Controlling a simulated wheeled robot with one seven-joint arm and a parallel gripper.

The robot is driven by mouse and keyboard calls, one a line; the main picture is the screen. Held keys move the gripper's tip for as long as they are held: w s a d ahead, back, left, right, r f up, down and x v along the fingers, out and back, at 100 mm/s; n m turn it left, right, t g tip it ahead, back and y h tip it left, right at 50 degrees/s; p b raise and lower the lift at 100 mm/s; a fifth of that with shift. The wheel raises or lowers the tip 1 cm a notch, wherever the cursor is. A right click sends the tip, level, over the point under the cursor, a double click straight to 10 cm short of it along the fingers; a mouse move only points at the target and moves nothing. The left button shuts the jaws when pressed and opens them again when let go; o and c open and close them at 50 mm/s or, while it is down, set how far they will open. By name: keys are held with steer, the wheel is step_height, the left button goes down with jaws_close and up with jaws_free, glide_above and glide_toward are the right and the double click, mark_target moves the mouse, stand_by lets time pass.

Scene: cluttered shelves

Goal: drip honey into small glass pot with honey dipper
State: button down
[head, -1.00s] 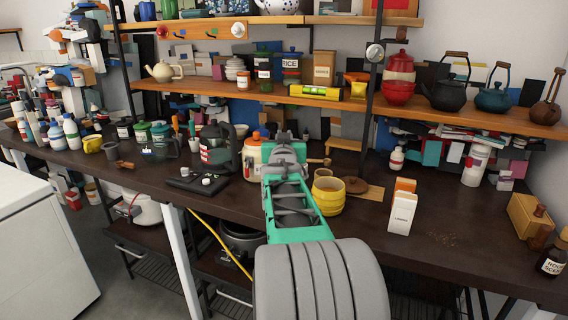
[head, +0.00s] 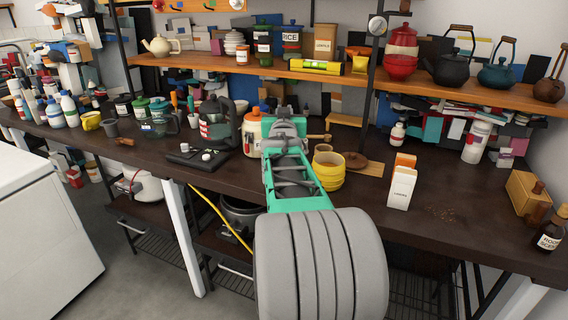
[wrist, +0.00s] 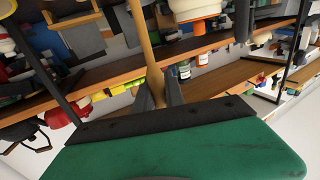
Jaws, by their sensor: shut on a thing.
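My gripper (head: 286,128) is over the dark bench, seen from behind along my arm. In the wrist view my gripper (wrist: 157,95) is shut on a slim wooden stick, the honey dipper (wrist: 146,50). A piece of the dipper (head: 320,137) shows just right of the gripper in the head view. A yellow ribbed pot (head: 329,172) stands on the bench right of and nearer than the gripper. A glass pot with a green lid (head: 155,127) stands on the bench to the left; I cannot tell whether it is the small glass pot. My arm hides part of the bench.
A wooden board with a brown lid-like piece (head: 356,160) lies beside the yellow pot. A white and orange jar (head: 251,138) stands close left of the gripper. A white box (head: 401,187) stands to the right. A shelf (head: 215,64) runs above. The bench front right is fairly clear.

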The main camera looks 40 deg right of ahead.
steer(key=s+d+r+b, duration=0.3)
steer(key=s+d, duration=0.3)
steer(key=s, duration=0.5)
steer(key=shift+s+d+b, duration=0.3)
steer(key=shift+s+b, duration=0.05)
steer(key=shift+b, duration=0.15)
stand_by(6.4)
